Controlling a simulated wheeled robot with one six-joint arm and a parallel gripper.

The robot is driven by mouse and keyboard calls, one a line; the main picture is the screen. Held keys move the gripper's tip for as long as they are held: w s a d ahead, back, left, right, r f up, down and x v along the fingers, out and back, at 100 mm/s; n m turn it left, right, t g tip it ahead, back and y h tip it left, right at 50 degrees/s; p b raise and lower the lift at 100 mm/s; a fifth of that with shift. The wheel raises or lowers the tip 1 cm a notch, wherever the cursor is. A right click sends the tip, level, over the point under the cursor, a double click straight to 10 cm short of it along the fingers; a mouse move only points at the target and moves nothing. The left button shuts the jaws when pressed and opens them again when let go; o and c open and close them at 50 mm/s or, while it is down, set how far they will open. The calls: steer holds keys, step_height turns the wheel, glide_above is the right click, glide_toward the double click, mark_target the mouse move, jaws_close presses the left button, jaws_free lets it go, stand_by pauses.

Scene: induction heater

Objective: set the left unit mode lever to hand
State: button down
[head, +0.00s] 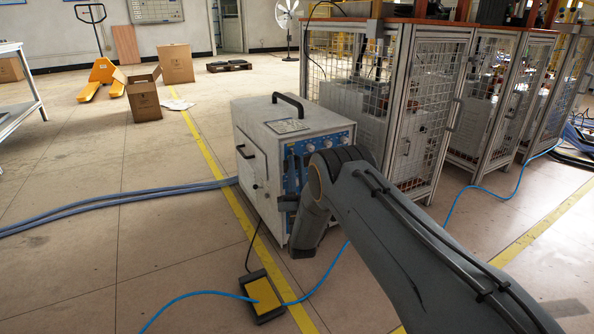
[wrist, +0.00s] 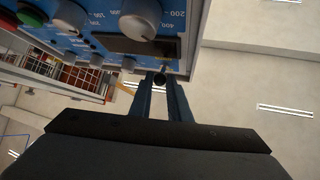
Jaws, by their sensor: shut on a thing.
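The induction heater unit is a white cabinet (head: 262,118) with a top handle and a blue front panel (head: 310,144), standing left of the wire-mesh cages. In the wrist view the blue panel (wrist: 92,44) fills the upper left, with several grey knobs and a green button. My gripper (wrist: 162,84) is at the panel's edge, its two blue fingers shut on a small dark lever (wrist: 160,79). The lever's position markings cannot be read. In the head view my arm covers part of the panel and hides the lever and fingertips.
Mesh cages (head: 430,110) stand close on the right. A yellow foot pedal (head: 262,293) lies on the floor in front, with a blue cable (head: 190,295) beside it. Thick blue hoses (head: 120,200) run left from the unit. Open floor lies to the left.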

stand_by(0.4)
steer(key=c, duration=1.7)
jaws_free()
steer(key=shift+o, duration=0.2)
steer(key=shift+s+f+p, duration=0.15)
steer(key=shift+p, duration=0.3)
steer(key=p+v, duration=0.7)
steer(key=p, duration=0.1)
steer(key=shift+f, duration=0.2)
steer(key=shift+s, duration=0.1)
